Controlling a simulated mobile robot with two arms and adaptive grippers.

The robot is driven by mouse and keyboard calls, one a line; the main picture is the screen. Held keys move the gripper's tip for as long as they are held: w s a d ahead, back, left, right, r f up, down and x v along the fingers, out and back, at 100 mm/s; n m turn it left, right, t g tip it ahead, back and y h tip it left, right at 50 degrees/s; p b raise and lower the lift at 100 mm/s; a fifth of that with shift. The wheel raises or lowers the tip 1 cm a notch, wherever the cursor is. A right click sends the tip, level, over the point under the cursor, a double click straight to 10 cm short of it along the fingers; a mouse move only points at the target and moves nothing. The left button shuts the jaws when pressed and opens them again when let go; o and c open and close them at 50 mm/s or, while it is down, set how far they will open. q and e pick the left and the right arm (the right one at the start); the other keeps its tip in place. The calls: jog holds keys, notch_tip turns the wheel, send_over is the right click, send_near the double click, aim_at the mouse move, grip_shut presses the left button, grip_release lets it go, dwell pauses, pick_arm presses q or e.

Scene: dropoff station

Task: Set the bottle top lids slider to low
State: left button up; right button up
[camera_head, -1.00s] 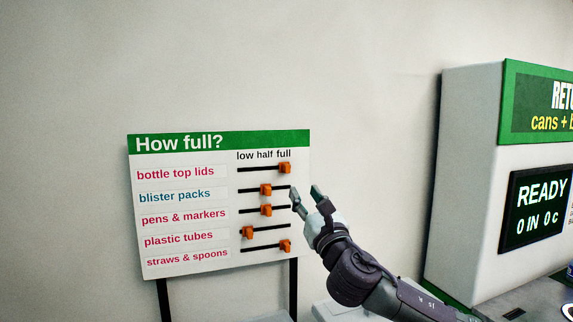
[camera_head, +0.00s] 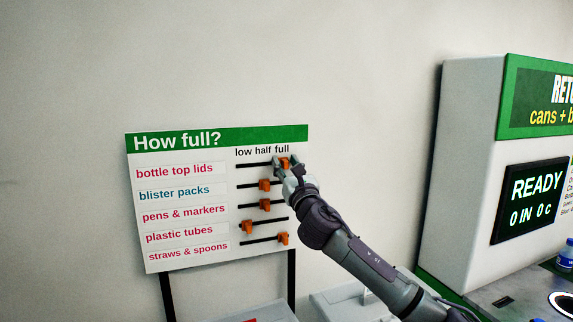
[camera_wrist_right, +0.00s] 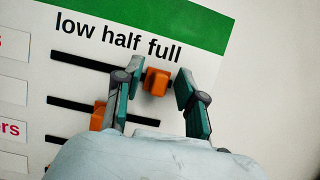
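The "How full?" board (camera_head: 180,142) has a row labelled bottle top lids at the top. Its orange slider knob (camera_head: 284,162) stands at the full end of its black slot (camera_head: 252,165). My right gripper (camera_head: 286,163) is at this knob. In the right wrist view the knob (camera_wrist_right: 157,82) lies between the two spread fingers of my gripper (camera_wrist_right: 154,88). A small gap shows on each side, so the fingers are open around it and not closed on it. My left gripper is not in view.
Below are the rows blister packs (camera_head: 265,185), pens & markers (camera_head: 265,205), plastic tubes (camera_head: 247,227) and straws & spoons (camera_head: 283,238), each with an orange knob. A return machine (camera_head: 470,150) stands at the right. The wall above the board is clear.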

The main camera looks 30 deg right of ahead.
aim_at(241, 159)
jog(key=shift+s+r, duration=0.1)
jog(key=shift+s, duration=0.05)
grip_shut()
jog(key=shift+a, duration=0.3)
jog(key=a+p, duration=0.1)
jog(key=a, duration=0.2)
jog(key=w+a+p, duration=0.1)
jog(key=a, duration=0.2)
jog(key=w+a+p, duration=0.1)
jog(key=a, duration=0.2)
jog(key=shift+w+a, duration=0.2)
jog(key=shift+a, duration=0.1)
jog(key=shift+d, duration=0.15)
grip_release()
jog(key=shift+w+a, duration=0.1)
jog(key=shift+a, duration=0.15)
